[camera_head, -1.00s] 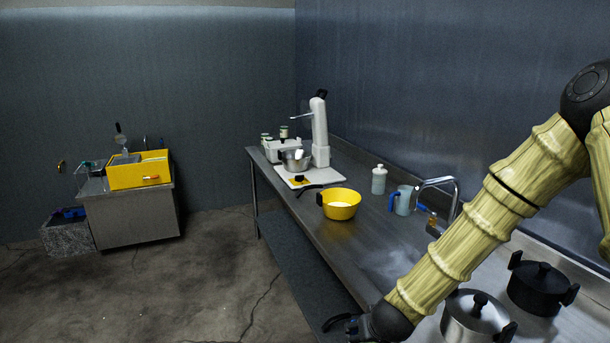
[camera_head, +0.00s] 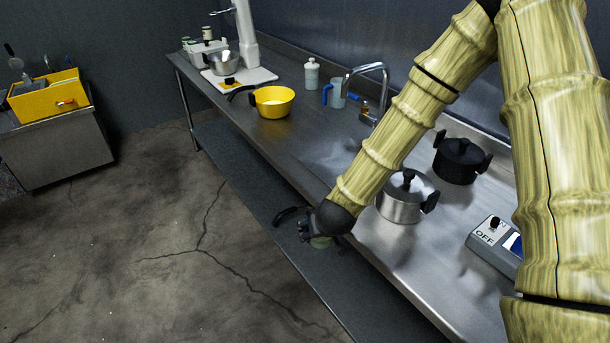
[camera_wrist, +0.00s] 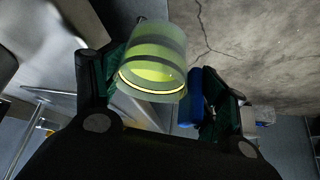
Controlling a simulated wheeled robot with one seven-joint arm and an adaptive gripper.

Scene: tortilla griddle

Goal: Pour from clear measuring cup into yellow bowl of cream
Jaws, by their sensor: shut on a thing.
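The clear measuring cup (camera_wrist: 152,60) is between the dark fingers of my gripper (camera_wrist: 165,88) in the wrist view. It is see-through, with yellow-green contents and a bright yellow line. A blue part (camera_wrist: 193,97), which looks like its handle, sits beside the right finger. In the head view my gripper (camera_head: 312,226) is shut on the cup (camera_head: 321,242), low off the counter's front edge; the arm hides most of the cup.
On the steel counter (camera_head: 310,140) are a steel pot (camera_head: 399,208), a black pot (camera_head: 459,161), a tap (camera_head: 385,85), a white bottle (camera_head: 312,74), a blue-handled jug (camera_head: 337,94) and a white mixer (camera_head: 246,35). An ON/OFF box (camera_head: 492,245) is at right. Open floor lies left.

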